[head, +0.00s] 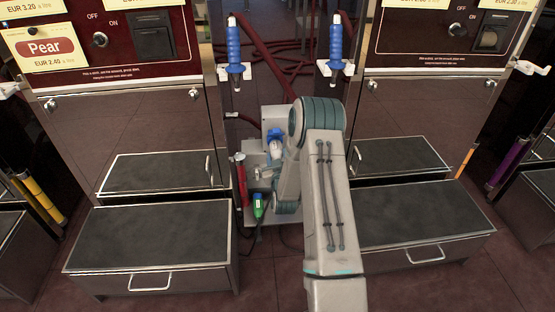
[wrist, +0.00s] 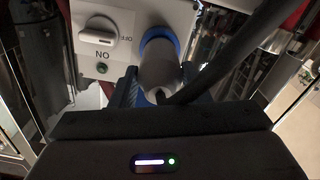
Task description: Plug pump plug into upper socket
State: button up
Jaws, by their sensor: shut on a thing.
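The pump plug (wrist: 160,72) is a grey cylinder with a black cable; in the wrist view it is between the fingers of my gripper (wrist: 158,95). Its far end meets the blue ring of a socket (wrist: 158,36) on a white panel. I cannot tell how deep it sits. In the head view my gripper (head: 268,172) is at the pump unit between the two cabinets, partly hidden by my arm. A blue part (head: 275,140) shows on the grey unit (head: 274,114). A green connector (head: 258,206) is lower down.
A rotary OFF/ON switch (wrist: 98,33) is left of the socket. A red cylinder (head: 240,180) stands left of the unit. Left drawer (head: 150,240) and right drawer (head: 425,220) flank the narrow gap. Two blue nozzles (head: 234,45) (head: 336,45) hang above.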

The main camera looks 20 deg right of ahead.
jog(key=shift+w+d, duration=0.1)
jog(key=shift+w, duration=0.2)
jog(key=o, duration=1.4)
jog(key=shift+c, duration=0.2)
